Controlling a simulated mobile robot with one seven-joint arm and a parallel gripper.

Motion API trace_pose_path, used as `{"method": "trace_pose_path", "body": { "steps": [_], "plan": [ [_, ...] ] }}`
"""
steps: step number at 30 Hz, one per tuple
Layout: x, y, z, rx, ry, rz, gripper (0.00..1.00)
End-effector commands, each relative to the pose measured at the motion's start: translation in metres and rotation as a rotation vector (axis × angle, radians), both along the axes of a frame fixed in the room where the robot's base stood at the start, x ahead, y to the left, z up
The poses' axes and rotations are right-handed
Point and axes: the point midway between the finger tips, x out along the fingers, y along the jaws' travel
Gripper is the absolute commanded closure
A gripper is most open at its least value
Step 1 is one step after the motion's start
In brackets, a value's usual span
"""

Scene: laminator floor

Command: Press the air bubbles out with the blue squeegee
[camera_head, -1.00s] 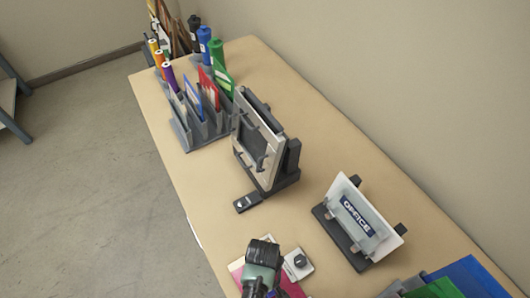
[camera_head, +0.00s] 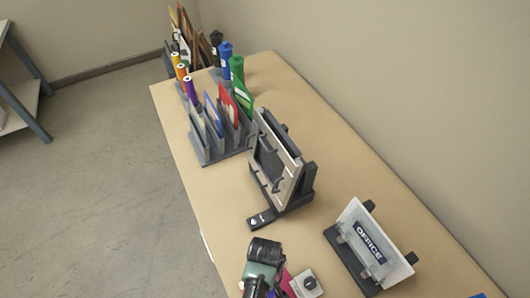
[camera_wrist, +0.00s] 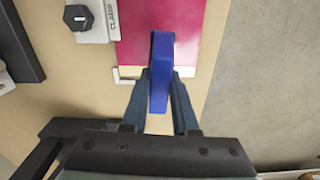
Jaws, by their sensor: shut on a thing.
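The blue squeegee (camera_wrist: 160,70) stands upright in the picture between my fingers in the wrist view. My gripper (camera_wrist: 161,84) is shut on it, with one dark finger on each side. Its far end overlaps a magenta sheet (camera_wrist: 200,30) lying on the bench; I cannot tell whether it touches. The sheet also shows in the head view (camera_head: 288,280), beside my dark wrist, which hides my fingers and the squeegee there. An OFFICE sign (camera_head: 368,243) under a clear panel leans in a dark stand at right.
A clamp with a black knob (camera_wrist: 78,17) sits beside the sheet. A framed upright stand (camera_head: 275,160) and a grey organizer (camera_head: 222,150) with cards and bottles stand farther back. Bare tan bench (camera_head: 350,170) lies along the wall. The bench edge and grey floor (camera_wrist: 260,90) are at right in the wrist view.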

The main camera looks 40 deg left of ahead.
Motion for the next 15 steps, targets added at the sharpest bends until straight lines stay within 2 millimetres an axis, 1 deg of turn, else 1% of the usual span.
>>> {"method": "trace_pose_path", "body": {
  "steps": [1,9,12,15],
  "plan": [
    [0.001,0.001,0.010,0.000,-0.001,0.000,1.00],
    [0.005,0.005,0.033,0.001,-0.002,-0.004,1.00],
    [0.006,0.006,0.038,0.000,-0.001,-0.005,1.00],
    [0.006,0.006,0.039,0.000,-0.001,-0.006,1.00]
  ]
}}
